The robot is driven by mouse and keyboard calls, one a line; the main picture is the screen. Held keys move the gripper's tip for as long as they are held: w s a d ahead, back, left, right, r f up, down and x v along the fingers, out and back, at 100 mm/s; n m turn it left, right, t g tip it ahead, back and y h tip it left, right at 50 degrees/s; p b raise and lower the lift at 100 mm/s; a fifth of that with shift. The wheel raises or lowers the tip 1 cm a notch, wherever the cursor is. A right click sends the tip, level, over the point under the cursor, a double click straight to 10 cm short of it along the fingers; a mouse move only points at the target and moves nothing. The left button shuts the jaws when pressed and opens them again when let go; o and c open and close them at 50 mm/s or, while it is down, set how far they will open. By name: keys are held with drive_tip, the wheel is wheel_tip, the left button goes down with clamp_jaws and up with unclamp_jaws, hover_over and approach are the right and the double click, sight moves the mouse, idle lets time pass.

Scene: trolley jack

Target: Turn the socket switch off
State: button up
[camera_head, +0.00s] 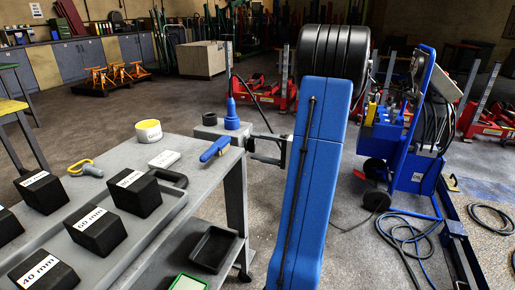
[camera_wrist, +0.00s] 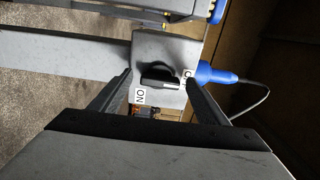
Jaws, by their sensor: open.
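The socket box (camera_wrist: 147,52) is grey, with a black rotary switch (camera_wrist: 160,77) on its face. A white "ON" label (camera_wrist: 140,96) sits below the switch; a second label (camera_wrist: 187,77) to its right is partly hidden by a fingertip. A blue plug (camera_wrist: 215,73) with a cable sticks out on the right. My gripper (camera_wrist: 159,78) is open, its fingertips on either side of the switch; contact cannot be told.
A blue machine with cables (camera_head: 405,150) stands at the right. Blue hose (camera_head: 405,235) lies on the floor.

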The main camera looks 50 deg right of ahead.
drive_tip(key=v, duration=1.7)
drive_tip(key=shift+s, duration=0.1)
